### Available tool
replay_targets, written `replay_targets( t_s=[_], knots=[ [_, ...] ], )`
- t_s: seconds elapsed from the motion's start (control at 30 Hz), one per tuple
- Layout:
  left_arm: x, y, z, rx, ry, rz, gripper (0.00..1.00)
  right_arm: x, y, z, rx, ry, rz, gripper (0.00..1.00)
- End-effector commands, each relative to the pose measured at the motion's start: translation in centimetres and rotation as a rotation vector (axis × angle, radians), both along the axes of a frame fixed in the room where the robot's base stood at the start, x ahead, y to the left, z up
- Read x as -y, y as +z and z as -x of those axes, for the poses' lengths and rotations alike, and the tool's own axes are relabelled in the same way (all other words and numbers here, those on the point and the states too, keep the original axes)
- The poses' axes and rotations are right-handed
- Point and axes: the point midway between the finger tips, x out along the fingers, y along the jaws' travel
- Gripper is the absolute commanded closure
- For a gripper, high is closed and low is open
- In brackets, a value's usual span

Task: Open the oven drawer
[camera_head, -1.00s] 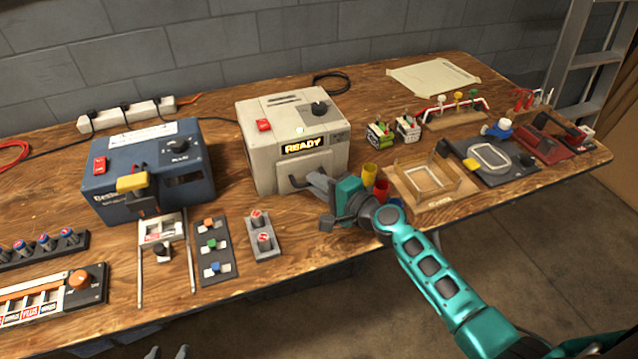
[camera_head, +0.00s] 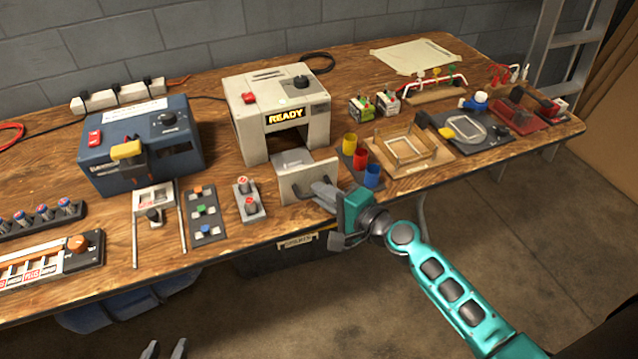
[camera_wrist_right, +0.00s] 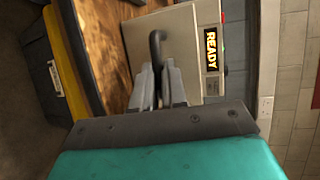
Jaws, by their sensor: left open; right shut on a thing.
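The oven (camera_head: 248,122) is a pale box with a lit READY sign; the sign also shows in the right wrist view. Its drawer (camera_head: 313,173) stands out from the front, with a dark opening behind and a grey tray part showing between panel and opening. My right gripper (camera_head: 318,192) is shut on the handle of the drawer at the front panel. In the right wrist view the gripper (camera_wrist_right: 160,85) closes around the dark curved handle (camera_wrist_right: 155,45). My left gripper (camera_head: 164,350) shows only its fingertips at the bottom edge, open and empty, away from the oven.
A blue machine (camera_head: 140,150) stands left of the oven. Red, yellow and blue cups (camera_head: 349,143) stand just right of the drawer, close to it. A grey block with two red-topped buttons (camera_head: 250,205) lies to its left. The table's front edge runs just below the drawer.

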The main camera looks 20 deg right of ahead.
Motion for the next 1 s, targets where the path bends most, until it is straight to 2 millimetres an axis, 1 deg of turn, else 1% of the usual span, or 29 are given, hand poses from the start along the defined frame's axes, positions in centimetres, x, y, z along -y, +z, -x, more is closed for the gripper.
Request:
replay_targets(
  t_s=[0.13, 0.43, 0.47, 0.7, 1.0],
  knots=[
    [0.02, -0.12, 0.08, -0.002, -0.001, 0.0, 0.57, 0.07, 0.03, 0.6, 0.001, -0.001, 0.0, 1.0],
    [0.03, 0.11, -0.31, 0.007, -0.001, 0.001, 0.57, 0.08, 0.07, 0.63, 0.001, -0.001, 0.0, 1.0],
    [0.03, 0.16, -0.4, 0.008, 0.0, 0.0, 0.57, 0.08, 0.07, 0.63, 0.001, -0.001, 0.0, 0.86],
    [0.03, 0.35, -0.7, 0.015, 0.0, 0.0, 0.57, 0.06, 0.07, 0.61, 0.001, -0.001, 0.0, 0.63],
    [0.02, 0.25, -0.58, 0.012, -0.001, 0.0, 0.57, 0.14, 0.09, 0.85, 0.001, -0.001, 0.001, 0.63]
  ],
)
